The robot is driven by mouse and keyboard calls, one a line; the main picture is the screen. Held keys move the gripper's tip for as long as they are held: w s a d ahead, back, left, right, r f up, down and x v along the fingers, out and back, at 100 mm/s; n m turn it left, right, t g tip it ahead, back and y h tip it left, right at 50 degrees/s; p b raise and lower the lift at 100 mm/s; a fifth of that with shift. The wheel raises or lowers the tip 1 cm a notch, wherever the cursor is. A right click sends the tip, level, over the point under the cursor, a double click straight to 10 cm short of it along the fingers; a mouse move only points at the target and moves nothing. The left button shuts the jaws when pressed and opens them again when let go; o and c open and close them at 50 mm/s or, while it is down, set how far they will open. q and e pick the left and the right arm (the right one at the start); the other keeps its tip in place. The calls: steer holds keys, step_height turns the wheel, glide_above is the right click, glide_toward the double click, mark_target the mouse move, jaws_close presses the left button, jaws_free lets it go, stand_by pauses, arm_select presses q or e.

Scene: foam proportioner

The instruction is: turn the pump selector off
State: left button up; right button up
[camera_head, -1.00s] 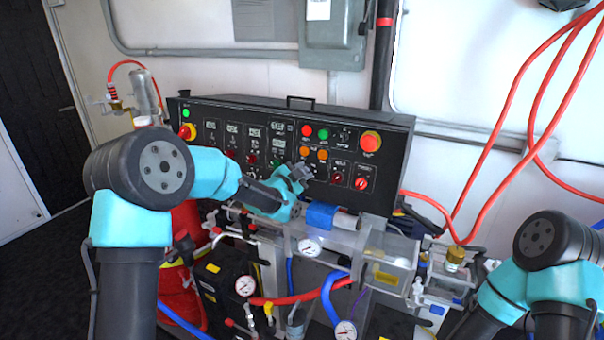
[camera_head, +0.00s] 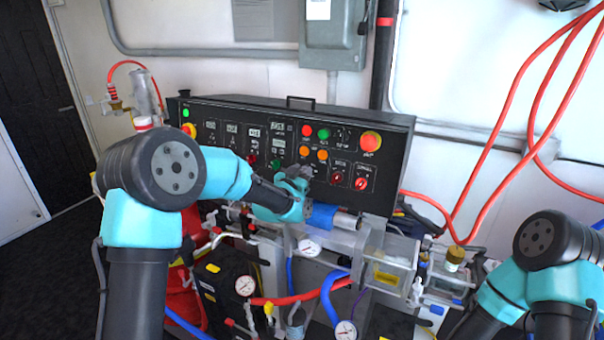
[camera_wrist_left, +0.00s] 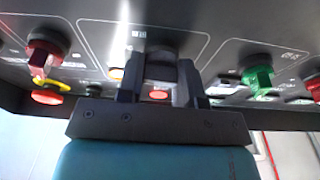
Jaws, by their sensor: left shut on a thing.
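My left gripper (camera_head: 299,180) is at the lower front of the black control panel (camera_head: 232,107). In the left wrist view its two dark fingers (camera_wrist_left: 161,75) are on either side of a dark round knob (camera_wrist_left: 162,52) and shut on it. The knob's pointer and label cannot be read, so I cannot tell its setting or confirm that it is the pump selector. In the head view my gripper hides this part of the panel. My right arm is at the lower right, with its gripper out of view.
A red knob (camera_wrist_left: 45,48) and a green knob (camera_wrist_left: 260,80) flank my gripper in the wrist view. Red switches (camera_head: 361,183) and a red emergency button (camera_head: 371,141) are right of it. Clear tanks (camera_head: 388,275), gauges (camera_head: 308,247) and hoses crowd the space below.

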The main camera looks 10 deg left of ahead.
arm_select(q)
steer(key=shift+n, duration=0.4)
steer(key=o, duration=0.9)
steer(key=shift+o, duration=0.2)
steer(key=v, duration=1.7)
steer(key=shift+s, duration=0.3)
steer(key=shift+f, duration=0.1)
